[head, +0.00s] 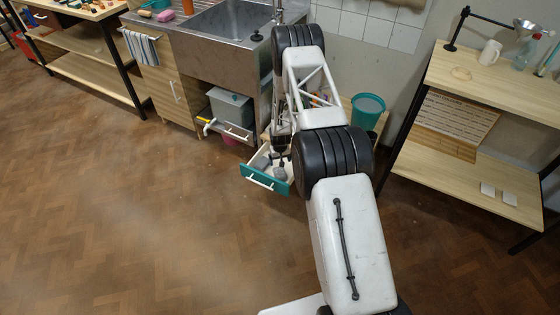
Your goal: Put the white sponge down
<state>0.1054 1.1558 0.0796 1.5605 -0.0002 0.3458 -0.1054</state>
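My gripper (281,158) points down over an open drawer with a teal front (262,179) and a white handle, below and right of the sink. It is small and dark here, and I cannot tell whether its fingers are open or shut. Pale grey-white shapes show in the drawer around the fingers, too small to name. I cannot make out the white sponge for certain; my arm hides part of the drawer and what is behind it.
A steel sink (228,22) stands at the back, with another open drawer (228,128) under it. A teal bucket (368,108) is right of my arm. A wooden shelf unit (470,178) at right holds two small white flat pieces. The floor at left is clear.

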